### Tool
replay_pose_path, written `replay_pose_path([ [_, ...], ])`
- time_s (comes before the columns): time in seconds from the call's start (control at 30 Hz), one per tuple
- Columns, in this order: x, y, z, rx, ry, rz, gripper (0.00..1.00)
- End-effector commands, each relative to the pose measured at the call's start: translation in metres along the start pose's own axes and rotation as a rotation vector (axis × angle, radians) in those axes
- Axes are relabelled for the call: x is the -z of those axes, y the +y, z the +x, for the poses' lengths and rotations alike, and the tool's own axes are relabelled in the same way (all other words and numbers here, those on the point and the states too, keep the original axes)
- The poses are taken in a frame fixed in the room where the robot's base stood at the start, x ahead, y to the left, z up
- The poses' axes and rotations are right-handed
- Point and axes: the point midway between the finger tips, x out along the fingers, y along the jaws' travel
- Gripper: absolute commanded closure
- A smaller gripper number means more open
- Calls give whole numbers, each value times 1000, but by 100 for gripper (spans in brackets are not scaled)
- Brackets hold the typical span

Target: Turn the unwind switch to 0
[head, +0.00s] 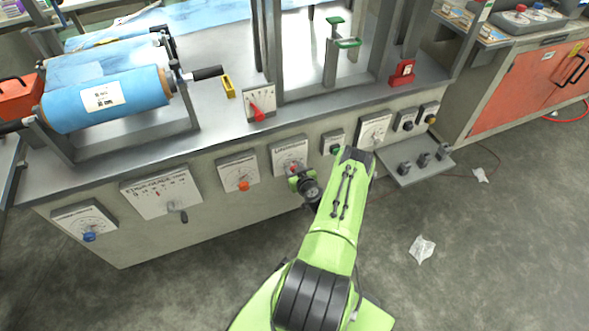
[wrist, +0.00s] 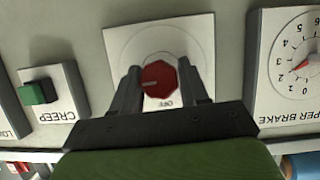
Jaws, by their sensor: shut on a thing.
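A red many-sided knob (wrist: 159,78) sits on a pale square plate (wrist: 190,30) in the wrist view, which shows the panel upside down. A light mark on the knob points left in that view. The word OFF is printed just below the knob. The plate's title is hidden behind my gripper, so I cannot read whether it says unwind. My gripper (wrist: 165,84) has one finger on each side of the knob and is shut on it. In the head view my gripper (head: 303,184) is at the cabinet front, by the plate with the red knob (head: 293,168).
In the wrist view, a green CREEP button (wrist: 38,92) is on the left and a brake dial (wrist: 298,65) with a red pointer is on the right. In the head view, a small shelf (head: 415,167) juts out right of my arm.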

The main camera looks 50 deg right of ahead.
Motion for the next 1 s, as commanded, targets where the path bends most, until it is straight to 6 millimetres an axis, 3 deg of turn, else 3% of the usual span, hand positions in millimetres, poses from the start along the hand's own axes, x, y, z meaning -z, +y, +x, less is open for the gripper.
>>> replay_pose_path([
  [1.0, -4, -4, 1, -337, 0, -819, 86],
])
